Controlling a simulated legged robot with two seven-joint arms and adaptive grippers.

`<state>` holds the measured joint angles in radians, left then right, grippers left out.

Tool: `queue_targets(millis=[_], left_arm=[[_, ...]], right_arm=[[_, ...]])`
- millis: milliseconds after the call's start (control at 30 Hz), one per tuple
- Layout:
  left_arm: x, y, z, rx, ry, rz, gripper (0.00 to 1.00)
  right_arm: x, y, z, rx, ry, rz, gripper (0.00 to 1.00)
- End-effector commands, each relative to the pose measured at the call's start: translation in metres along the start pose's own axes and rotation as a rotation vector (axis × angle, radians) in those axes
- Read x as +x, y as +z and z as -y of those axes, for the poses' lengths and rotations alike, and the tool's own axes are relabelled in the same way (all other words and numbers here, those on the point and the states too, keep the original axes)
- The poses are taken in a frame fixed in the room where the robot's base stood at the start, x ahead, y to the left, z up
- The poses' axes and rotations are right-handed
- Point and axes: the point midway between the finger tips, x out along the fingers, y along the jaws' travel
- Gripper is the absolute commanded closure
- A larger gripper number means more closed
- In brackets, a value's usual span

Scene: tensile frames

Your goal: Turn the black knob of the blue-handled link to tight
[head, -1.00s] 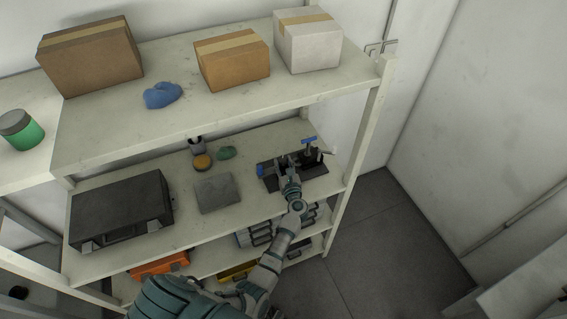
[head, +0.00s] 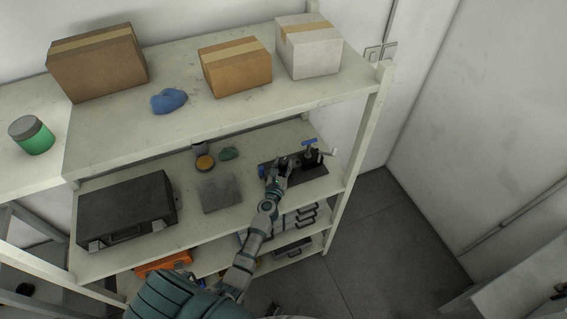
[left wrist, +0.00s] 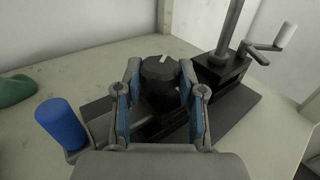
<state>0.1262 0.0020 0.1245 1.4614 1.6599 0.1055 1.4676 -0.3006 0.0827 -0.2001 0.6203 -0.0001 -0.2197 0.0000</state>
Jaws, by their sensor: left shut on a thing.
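The black knob (left wrist: 160,72) is between the two fingertips of my left gripper (left wrist: 160,92) in the left wrist view. It has a white pointer mark on its top, toward the far side. My left gripper (head: 275,168) is shut on the knob. The blue handle (left wrist: 60,124) of the link stands to the left of the gripper in the left wrist view; it also shows in the head view (head: 262,171). The fingers hide the knob in the head view. My right gripper is not in view.
The dark fixture base (head: 310,172) carries a blue-topped post (head: 309,143) and a crank with a white grip (left wrist: 285,36). Nearby on the middle shelf are a green lump (head: 229,154), a grey plate (head: 219,193) and a black case (head: 127,211). The upper shelf (head: 230,110) overhangs behind.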

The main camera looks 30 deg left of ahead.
Motion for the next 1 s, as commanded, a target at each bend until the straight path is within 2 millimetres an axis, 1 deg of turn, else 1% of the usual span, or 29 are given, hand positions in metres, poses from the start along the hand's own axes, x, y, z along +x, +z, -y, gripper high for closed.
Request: queue_targets(millis=[233,1000], left_arm=[[0.0001,-0.0014,-0.0025,0.010,-0.100,-0.001,0.96],[0.0008,-0.0022,-0.0041,0.000,-0.313,-0.003,0.96]], right_arm=[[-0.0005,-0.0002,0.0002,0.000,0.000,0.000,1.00],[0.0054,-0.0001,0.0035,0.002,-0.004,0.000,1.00]])
